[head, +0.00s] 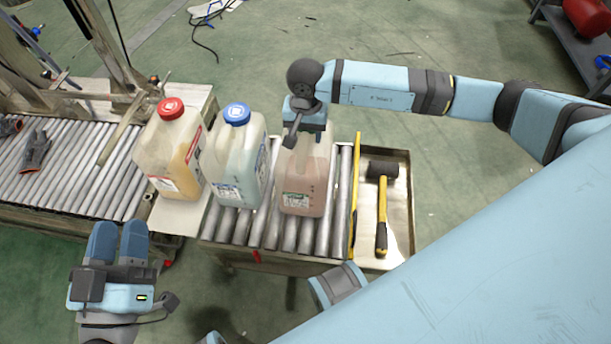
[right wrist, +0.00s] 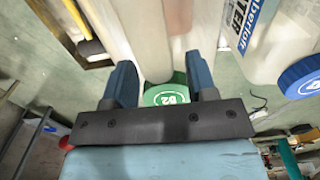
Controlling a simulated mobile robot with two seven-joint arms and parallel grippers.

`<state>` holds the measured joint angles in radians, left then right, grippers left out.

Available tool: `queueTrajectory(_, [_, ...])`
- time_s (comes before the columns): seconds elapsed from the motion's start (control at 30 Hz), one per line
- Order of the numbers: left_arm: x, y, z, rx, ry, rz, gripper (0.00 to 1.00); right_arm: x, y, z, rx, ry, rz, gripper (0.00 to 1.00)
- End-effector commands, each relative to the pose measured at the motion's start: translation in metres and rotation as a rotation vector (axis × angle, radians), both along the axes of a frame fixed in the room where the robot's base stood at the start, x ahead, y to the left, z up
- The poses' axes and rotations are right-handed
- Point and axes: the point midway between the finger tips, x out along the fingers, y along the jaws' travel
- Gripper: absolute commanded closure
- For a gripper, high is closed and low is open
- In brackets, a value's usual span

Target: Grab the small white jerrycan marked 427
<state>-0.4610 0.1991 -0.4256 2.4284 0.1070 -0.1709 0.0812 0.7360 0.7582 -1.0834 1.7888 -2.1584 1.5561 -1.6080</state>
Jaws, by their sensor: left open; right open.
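My left gripper (head: 118,242) is open and empty, in front of the conveyor at lower left.
A metal tray (head: 399,215) right of the jerrycans holds a mallet (head: 382,200) with a yellow handle. A yellow strip (head: 354,195) stands between tray and rollers. Gloves (head: 36,150) lie on another roller section (head: 85,170) at left. The green floor around is mostly clear.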

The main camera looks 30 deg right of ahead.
Motion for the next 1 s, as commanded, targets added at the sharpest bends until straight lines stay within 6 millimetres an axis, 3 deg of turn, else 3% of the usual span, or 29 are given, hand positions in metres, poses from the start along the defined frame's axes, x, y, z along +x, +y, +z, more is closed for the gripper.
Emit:
queueTrajectory(0.1, [0.0022, -0.0019, -0.0058, 0.011, 0.020, -0.009, 0.57, 0.0003, 0.0004, -0.0117, 0.000, -0.001, 0.000, 0.48])
queueTrajectory(0.3, [0.0022, -0.0010, -0.0046, 0.015, 0.023, -0.009, 0.57, 0.0004, 0.0004, -0.0110, 0.001, -0.002, 0.001, 0.48])
queueTrajectory(0.53, [0.0017, 0.0005, -0.0040, 0.015, 0.021, -0.005, 0.57, 0.0003, 0.0005, -0.0109, 0.000, -0.001, 0.000, 1.00])
queueTrajectory(1.0, [0.0021, 0.0006, -0.0067, 0.018, 0.024, -0.004, 0.57, 0.0003, 0.0005, -0.0109, 0.000, -0.001, 0.000, 1.00])
